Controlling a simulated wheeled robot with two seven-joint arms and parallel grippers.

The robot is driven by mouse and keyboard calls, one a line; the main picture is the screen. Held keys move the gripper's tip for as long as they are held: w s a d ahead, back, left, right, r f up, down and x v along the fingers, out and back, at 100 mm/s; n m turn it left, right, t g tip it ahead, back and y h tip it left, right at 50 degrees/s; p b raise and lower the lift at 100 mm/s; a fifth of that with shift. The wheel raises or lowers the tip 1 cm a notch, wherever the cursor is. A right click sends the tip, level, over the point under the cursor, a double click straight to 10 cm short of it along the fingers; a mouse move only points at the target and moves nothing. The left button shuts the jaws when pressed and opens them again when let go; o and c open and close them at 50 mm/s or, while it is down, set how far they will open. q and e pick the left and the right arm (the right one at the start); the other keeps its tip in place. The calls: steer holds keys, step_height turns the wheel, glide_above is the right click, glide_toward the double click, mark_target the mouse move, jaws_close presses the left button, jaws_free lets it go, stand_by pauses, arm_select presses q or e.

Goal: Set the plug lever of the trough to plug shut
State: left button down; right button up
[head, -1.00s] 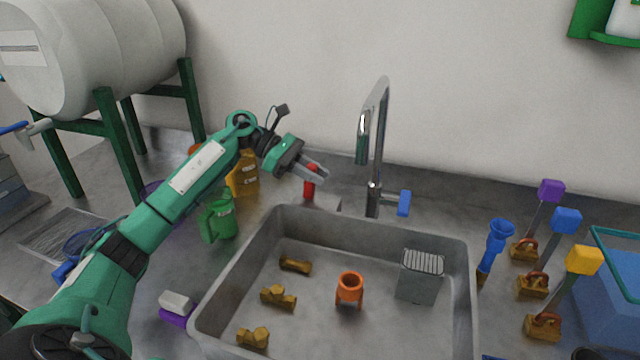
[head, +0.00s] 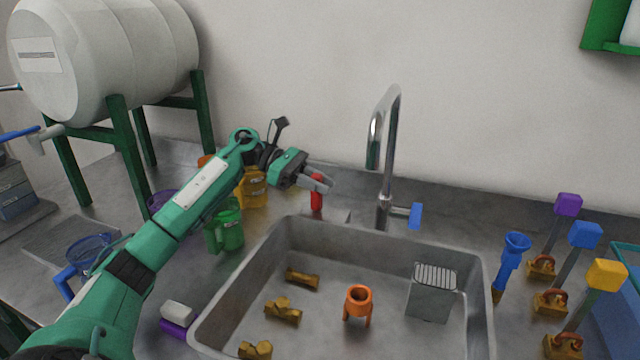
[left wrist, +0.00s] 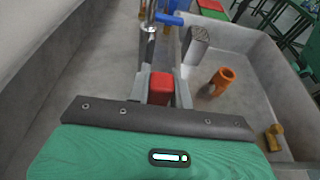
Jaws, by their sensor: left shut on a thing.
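The plug lever (head: 316,197) is a red upright handle on the counter just behind the back left corner of the metal trough (head: 480,262). My left gripper (head: 322,184) is at the lever, its fingers around the upper part. In the left wrist view the lever's red block (left wrist: 161,88) sits between the two fingers, and my left gripper (left wrist: 158,90) is shut on it. The lever's base is partly hidden. My right gripper is not in view.
A tap (head: 385,150) with a blue handle (head: 415,215) stands right of the lever. In the trough are an orange part (head: 357,302), a grey slotted box (head: 432,292) and several brass pieces. A green jug (head: 227,230) and yellow container (head: 253,190) stand beside my left arm.

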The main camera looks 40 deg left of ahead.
arm_select(q)
steer(key=shift+r, duration=0.15)
steer(key=c, duration=1.2)
jaws_free()
steer(key=shift+c, duration=0.2)
steer(key=shift+a, duration=0.1)
steer(key=b+v, duration=0.1)
steer(key=v, duration=1.2)
steer(key=shift+s+a, duration=0.2)
steer(key=shift+a, duration=0.15)
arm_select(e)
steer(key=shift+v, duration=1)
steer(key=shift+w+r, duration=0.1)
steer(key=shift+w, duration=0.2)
